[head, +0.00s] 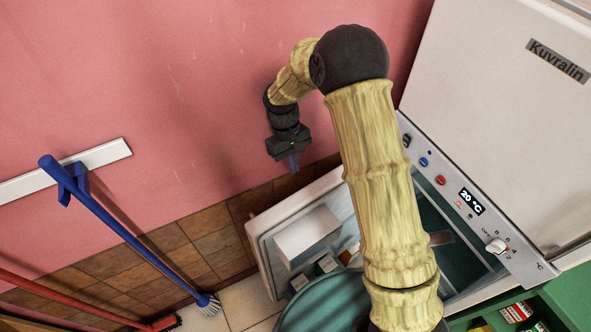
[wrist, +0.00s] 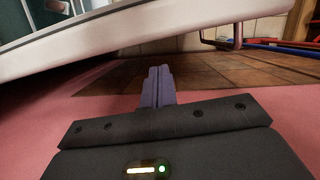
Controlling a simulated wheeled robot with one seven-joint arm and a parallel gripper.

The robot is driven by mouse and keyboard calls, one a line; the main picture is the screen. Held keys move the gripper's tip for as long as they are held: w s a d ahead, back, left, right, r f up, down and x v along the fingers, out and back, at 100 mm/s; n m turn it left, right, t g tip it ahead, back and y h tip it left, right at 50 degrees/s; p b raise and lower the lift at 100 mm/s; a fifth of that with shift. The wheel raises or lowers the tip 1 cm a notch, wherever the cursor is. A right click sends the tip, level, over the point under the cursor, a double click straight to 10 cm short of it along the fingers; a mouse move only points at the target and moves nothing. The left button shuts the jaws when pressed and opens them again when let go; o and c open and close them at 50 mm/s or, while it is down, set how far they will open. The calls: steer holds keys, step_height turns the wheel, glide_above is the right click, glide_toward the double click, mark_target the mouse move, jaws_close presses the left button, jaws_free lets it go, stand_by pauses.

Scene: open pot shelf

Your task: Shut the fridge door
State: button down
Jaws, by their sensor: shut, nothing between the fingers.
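The white fridge (head: 500,110) fills the right side of the head view. In the wrist view the door (wrist: 110,48) crosses the top as a pale slanted panel. My gripper (head: 292,163) is shut and empty, beyond the door's top edge on the wall side. Its fingers (wrist: 157,75) are just below the door panel in the wrist view; I cannot tell whether they touch it.
A pink wall (head: 150,70) with brown tiles (head: 190,240) stands close behind my gripper. A blue broom (head: 130,235) and a red-handled broom (head: 80,305) lean at the left. A green shelf (head: 575,300) with packages is at the lower right. My arm hides part of the fridge opening.

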steer(key=p+x, duration=0.2)
steer(key=x, duration=0.7)
steer(key=shift+d+r, duration=0.1)
steer(key=shift+d, duration=0.05)
